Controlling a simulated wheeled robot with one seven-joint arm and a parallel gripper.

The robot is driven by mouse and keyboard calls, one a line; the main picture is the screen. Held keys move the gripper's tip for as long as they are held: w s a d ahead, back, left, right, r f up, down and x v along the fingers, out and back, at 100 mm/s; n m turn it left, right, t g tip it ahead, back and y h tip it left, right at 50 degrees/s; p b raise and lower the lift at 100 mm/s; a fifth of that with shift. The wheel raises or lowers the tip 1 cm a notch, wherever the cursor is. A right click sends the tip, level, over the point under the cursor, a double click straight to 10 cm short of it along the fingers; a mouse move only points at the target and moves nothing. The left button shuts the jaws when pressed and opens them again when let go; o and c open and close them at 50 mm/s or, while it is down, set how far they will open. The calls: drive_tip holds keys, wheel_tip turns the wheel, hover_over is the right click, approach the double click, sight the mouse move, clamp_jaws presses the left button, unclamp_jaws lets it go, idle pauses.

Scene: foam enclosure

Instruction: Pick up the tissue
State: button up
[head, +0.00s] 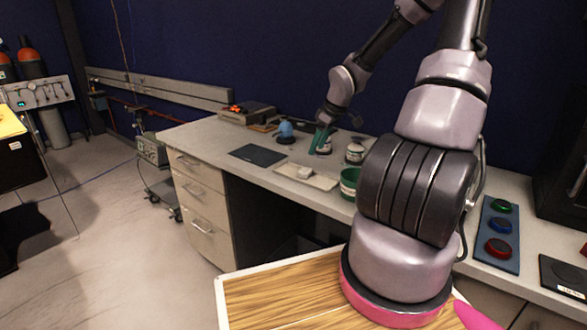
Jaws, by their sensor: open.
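A small white crumpled piece that looks like the tissue (304,172) lies on a shallow pale tray (322,183) on the grey workbench. It is too small to make out fully. My gripper (319,148), with teal fingers, hangs over the bench behind and slightly right of the tray, pointing down. It is open and apart from the tissue. I cannot tell whether anything is between its fingers.
A dark flat mat (257,155) lies left of the tray, and a blue round object (286,129) stands behind it. A green container (349,183) and a white jar (355,152) stand to the right. A panel with coloured buttons (498,235) lies far right.

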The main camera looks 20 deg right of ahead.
hover_over(306, 170)
drive_tip(key=s, duration=0.2)
drive_tip(key=f, duration=0.2)
drive_tip(key=d+f, duration=0.1)
drive_tip(key=f, duration=0.1)
drive_tip(key=shift+w+f, duration=0.15)
drive_tip(key=shift+f, duration=0.1)
drive_tip(key=shift+x, duration=3.1)
drive_tip(key=shift+d, duration=0.2)
drive_tip(key=c, duration=1)
